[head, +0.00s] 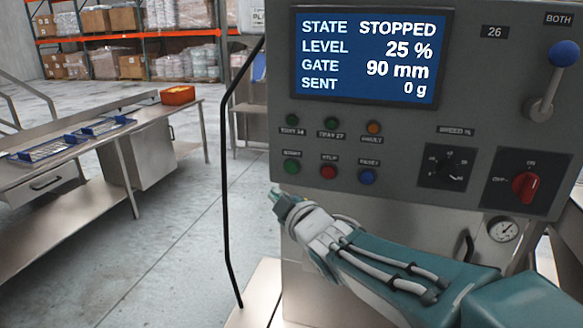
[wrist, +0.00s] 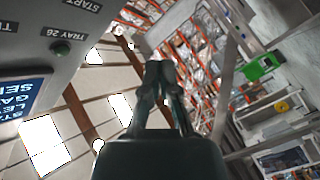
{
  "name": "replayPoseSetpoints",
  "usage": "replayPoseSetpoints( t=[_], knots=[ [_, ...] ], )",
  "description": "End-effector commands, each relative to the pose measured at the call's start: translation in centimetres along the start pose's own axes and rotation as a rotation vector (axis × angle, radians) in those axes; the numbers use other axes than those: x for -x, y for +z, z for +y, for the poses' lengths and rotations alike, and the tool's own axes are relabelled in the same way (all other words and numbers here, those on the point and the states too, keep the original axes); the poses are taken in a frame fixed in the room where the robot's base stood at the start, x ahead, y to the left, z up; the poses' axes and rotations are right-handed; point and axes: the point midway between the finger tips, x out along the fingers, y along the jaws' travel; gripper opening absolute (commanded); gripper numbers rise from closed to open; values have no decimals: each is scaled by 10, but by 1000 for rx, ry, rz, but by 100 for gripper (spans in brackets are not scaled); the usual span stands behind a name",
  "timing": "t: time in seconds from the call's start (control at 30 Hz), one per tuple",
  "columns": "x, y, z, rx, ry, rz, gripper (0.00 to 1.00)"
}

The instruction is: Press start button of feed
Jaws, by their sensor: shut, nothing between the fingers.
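The grey control panel (head: 470,110) fills the right of the head view. Its green start button (head: 292,167) is at the left of the lower row, beside the red stop button (head: 328,172) and the blue reset button (head: 367,177). My gripper (head: 276,196) is just below and left of the start button in the picture, shut and empty. In the wrist view the shut fingers (wrist: 159,68) point up, apart from the panel (wrist: 40,25) at the left. There the START label shows at the top edge; the start button itself is out of view.
The display (head: 372,57) reads STOPPED, level 25 %, gate 90 mm, sent 0 g. Lamps sit above the buttons, among them a green lamp (head: 293,120). A black rail (head: 226,170) stands left of the panel. A bench (head: 60,150) with an orange bin (head: 178,95) is farther left.

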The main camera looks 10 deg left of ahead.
Motion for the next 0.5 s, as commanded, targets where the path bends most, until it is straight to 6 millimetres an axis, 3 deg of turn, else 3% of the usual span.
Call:
replayPoseSetpoints(
  t=[0.27, 0.5],
  knots=[
    [-9, 3, 1, 2, -3, -4, 0],
    [-28, 19, 16, 0, -2, -6, 0]
  ],
)
